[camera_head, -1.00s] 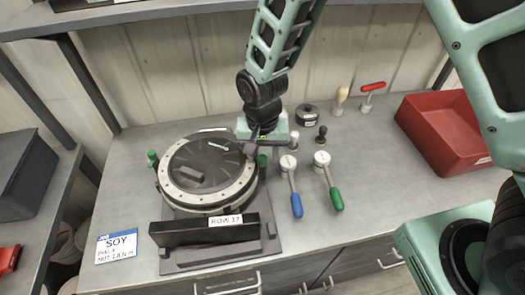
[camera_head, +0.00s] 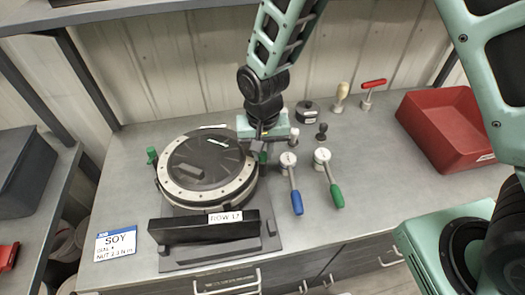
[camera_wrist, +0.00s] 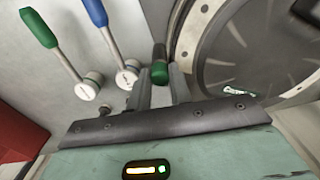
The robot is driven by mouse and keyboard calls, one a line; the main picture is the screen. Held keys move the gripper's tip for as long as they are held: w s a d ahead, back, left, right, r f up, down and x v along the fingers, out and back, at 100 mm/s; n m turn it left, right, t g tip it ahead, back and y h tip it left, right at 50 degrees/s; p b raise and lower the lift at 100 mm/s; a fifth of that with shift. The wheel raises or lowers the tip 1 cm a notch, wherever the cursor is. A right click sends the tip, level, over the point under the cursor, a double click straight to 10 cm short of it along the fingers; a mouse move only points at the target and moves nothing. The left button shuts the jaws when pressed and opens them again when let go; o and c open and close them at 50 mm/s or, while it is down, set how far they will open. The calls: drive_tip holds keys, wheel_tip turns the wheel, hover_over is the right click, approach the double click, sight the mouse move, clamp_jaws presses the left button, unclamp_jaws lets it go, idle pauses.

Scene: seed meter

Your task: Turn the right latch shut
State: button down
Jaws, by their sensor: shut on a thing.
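The seed meter (camera_head: 168,195) is a round black housing with a pale studded rim and a dark lid, standing on the bench. The right latch (camera_wrist: 160,72), with a green knob, is at its right side; in the head view my gripper mostly hides it, with a little green (camera_head: 263,158) showing. My gripper (camera_wrist: 161,85) has its fingers on both sides of the green knob and is shut on it. The left latch (camera_head: 152,157), also green, stands upright at the far left side of the meter.
A blue-handled tool (camera_head: 296,200) and a green-handled tool (camera_head: 336,195) lie just right of the meter. Small knobs, a black puck (camera_head: 307,112) and a red tray (camera_head: 450,128) are farther right. A black bar (camera_head: 200,228) marked ROW 17 stands in front.

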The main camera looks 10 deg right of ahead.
drive_tip(key=n+b, duration=0.1)
drive_tip(key=n, duration=0.3)
drive_tip(key=n+b, duration=0.1)
drive_tip(key=n, duration=0.3)
drive_tip(key=shift+d+y, duration=0.1)
drive_tip(key=shift+y, duration=0.2)
drive_tip(key=n, duration=0.4)
drive_tip(key=shift+w+n+g+p, duration=0.1)
drive_tip(key=shift+n+g+p, duration=0.25)
drive_tip(key=shift+n, duration=1.85)
drive_tip(key=c, duration=1.3)
unclamp_jaws()
drive_tip(key=shift+o, duration=0.2)
drive_tip(key=shift+r, duration=0.1)
wheel_tip(320, 180, up, 17)
drive_tip(key=d+b, duration=0.1)
drive_tip(key=b, duration=0.1)
drive_tip(key=shift+w+d+b, duration=0.25)
drive_tip(key=shift+w+b, duration=0.1)
drive_tip(key=shift+w, duration=0.1)
